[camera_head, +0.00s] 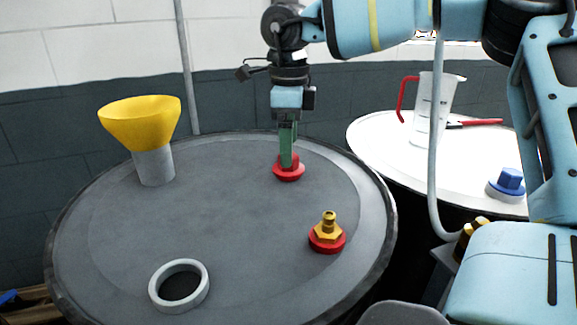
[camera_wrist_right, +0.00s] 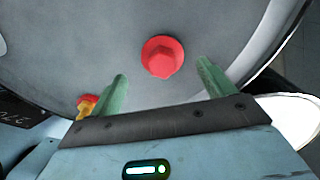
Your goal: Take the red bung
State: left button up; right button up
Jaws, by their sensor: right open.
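The red bung (camera_head: 289,173) sits on the grey drum lid (camera_head: 215,220), towards its far right. It has a round flange with a smaller raised head. My right gripper (camera_head: 288,157) points down at the bung, and in the head view its green fingers overlap the bung's head. In the right wrist view the bung (camera_wrist_right: 162,57) lies ahead of and between the two open fingers (camera_wrist_right: 163,85), with clear space on both sides and nothing held. I cannot tell exactly how high the fingertips are above the lid. My left gripper is not in view.
A brass fitting on a red base (camera_head: 327,235) stands nearer on the lid. A yellow funnel (camera_head: 140,122) stands at the left, and a grey ring (camera_head: 179,286) around a dark opening at the front. A white drum (camera_head: 385,143) at right bears a jug (camera_head: 433,105) and blue-capped bung (camera_head: 509,183).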

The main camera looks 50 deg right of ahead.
aim_at(293, 172)
jog(key=shift+w+d+f, duration=0.15)
jog(key=shift+f, duration=1.8)
jog(key=shift+c, duration=0.4)
jog(key=c, duration=1)
